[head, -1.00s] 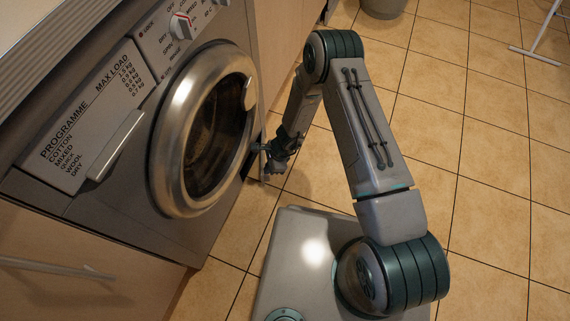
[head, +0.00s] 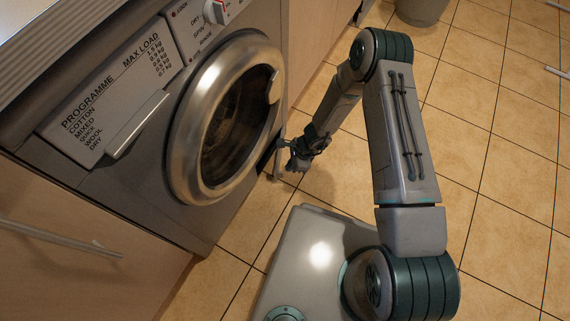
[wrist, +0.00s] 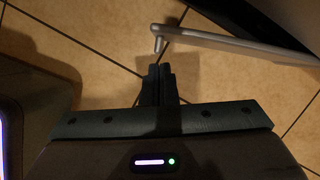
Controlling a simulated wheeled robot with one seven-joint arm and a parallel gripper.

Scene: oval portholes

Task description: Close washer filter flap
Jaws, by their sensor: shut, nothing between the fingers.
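The washer's filter flap (head: 279,163) stands open at the lower right of the machine's front, partly hidden by my gripper. In the wrist view the flap (wrist: 235,43) is a thin grey slab seen nearly edge-on, with a short peg at its left end. My gripper (wrist: 159,68) is shut and empty, its fingertips just below that peg end; a small gap seems to separate them. In the head view my gripper (head: 287,150) is low beside the flap, and its fingers are too small to see clearly. The washer (head: 150,190) has its round door (head: 228,118) shut.
A cabinet door with a bar handle (head: 60,240) is at the lower left. A grey bin (head: 422,10) stands at the far top. The tiled floor (head: 500,200) to the right is clear.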

